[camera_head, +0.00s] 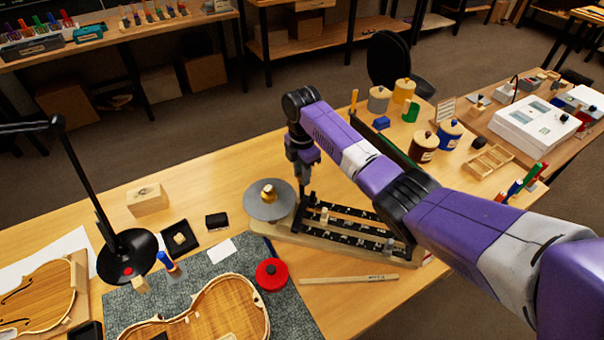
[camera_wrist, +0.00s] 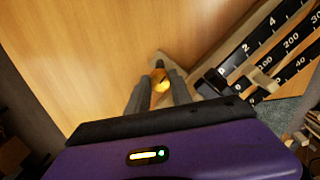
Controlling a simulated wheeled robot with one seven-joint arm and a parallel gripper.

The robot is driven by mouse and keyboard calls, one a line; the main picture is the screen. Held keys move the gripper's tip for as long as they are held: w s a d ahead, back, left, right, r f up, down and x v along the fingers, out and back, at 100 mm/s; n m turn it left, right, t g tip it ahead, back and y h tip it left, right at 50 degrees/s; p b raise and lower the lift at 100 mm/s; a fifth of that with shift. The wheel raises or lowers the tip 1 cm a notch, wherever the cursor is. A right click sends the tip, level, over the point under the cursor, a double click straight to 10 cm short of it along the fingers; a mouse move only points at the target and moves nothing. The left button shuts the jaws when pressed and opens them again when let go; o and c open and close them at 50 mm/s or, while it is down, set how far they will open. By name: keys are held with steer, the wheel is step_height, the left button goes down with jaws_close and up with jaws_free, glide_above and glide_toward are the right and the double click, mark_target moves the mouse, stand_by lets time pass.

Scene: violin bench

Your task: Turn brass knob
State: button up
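The small brass knob (camera_wrist: 160,84) shows in the wrist view at the end of the wooden base of a beam balance (camera_head: 340,232). My gripper (camera_wrist: 159,88) points down at it, one grey finger on each side of the knob. The fingers stand a little apart. I cannot tell whether they touch the knob. In the head view my gripper (camera_head: 303,191) is at the far left end of the balance, beside its grey round pan (camera_head: 258,211). The knob is hidden there behind my gripper.
Black beams (camera_wrist: 270,60) with white numbers lie right of my gripper in the wrist view. A brass-coloured and pale piece (camera_head: 269,189) sits on the pan. A red round tin (camera_head: 271,277) and a violin body (camera_head: 225,305) lie in front. Bare table is behind the pan.

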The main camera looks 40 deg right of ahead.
steer(key=o, duration=0.4)
steer(key=shift+o, duration=0.2)
steer(key=shift+r+b, duration=0.7)
steer(key=shift+r, duration=3.25)
